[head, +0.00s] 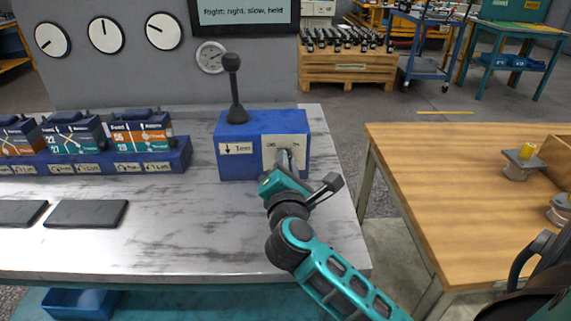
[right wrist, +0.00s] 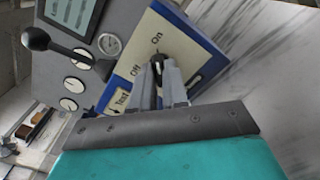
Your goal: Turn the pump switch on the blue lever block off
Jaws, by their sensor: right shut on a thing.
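The blue lever block (head: 262,124) stands near the right end of the grey table, with a tall black ball-topped lever (head: 235,90) on its top. A pale switch plate on its front carries the pump switch, which my gripper mostly hides in the head view. In the right wrist view the plate (right wrist: 190,60) reads "On" and "Off", and the dark switch (right wrist: 158,62) shows between the fingers. My right gripper (head: 284,158) is at the plate, shut on the switch; it also shows in the right wrist view (right wrist: 161,78). My left gripper is out of view.
Two dark flat plates (head: 87,213) lie in front. Gauges and a screen (head: 245,13) are on the wall behind. A wooden table (head: 450,180) stands to the right across a gap.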

